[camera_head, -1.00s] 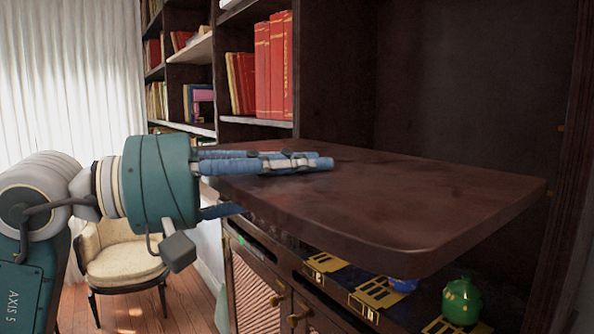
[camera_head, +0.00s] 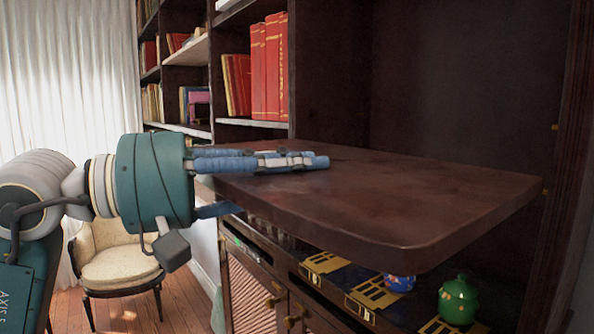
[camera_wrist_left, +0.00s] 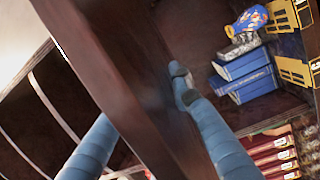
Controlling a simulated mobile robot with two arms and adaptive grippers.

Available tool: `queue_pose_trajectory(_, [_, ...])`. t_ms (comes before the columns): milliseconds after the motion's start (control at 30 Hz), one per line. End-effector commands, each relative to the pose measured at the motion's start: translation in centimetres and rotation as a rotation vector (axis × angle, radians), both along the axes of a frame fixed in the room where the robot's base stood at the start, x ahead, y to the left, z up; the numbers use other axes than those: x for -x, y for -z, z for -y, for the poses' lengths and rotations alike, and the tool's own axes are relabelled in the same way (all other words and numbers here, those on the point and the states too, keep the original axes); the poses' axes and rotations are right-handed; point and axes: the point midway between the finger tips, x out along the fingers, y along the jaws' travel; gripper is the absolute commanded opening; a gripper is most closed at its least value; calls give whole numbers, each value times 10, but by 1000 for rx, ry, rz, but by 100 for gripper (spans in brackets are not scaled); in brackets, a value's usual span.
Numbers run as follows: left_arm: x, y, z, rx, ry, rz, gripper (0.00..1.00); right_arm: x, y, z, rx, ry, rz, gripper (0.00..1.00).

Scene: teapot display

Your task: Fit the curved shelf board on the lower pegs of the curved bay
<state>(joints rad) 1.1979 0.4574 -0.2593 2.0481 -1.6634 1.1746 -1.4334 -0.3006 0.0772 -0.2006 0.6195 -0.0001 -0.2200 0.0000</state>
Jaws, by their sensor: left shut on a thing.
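The dark brown curved shelf board (camera_head: 400,195) is held roughly level in front of the bay, over the lower cabinet. My left gripper (camera_head: 265,180) is shut on the board's left end, with fingers above and below it. In the left wrist view the board (camera_wrist_left: 110,65) runs between the two blue fingers (camera_wrist_left: 145,120). The curved bay (camera_head: 450,80) is dark and empty above the board. Small brass-coloured pegs (camera_head: 546,192) show on its right side. The left-side pegs are mostly hidden or too small to tell. My right gripper is not in view.
Below the board, a green teapot (camera_head: 458,300) and a blue pot (camera_head: 399,283) stand on the lower surface, near yellow-patterned boxes (camera_head: 375,292). Shelves with red books (camera_head: 270,70) are at the left. A cream chair (camera_head: 120,265) stands behind my arm.

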Motion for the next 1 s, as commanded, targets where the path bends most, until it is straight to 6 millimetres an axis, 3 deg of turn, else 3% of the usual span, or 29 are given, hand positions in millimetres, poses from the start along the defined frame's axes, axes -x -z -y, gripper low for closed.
queue_pose_trajectory(1000, [1, -3, -1, 7, -1, 7, 0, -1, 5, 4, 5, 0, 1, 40])
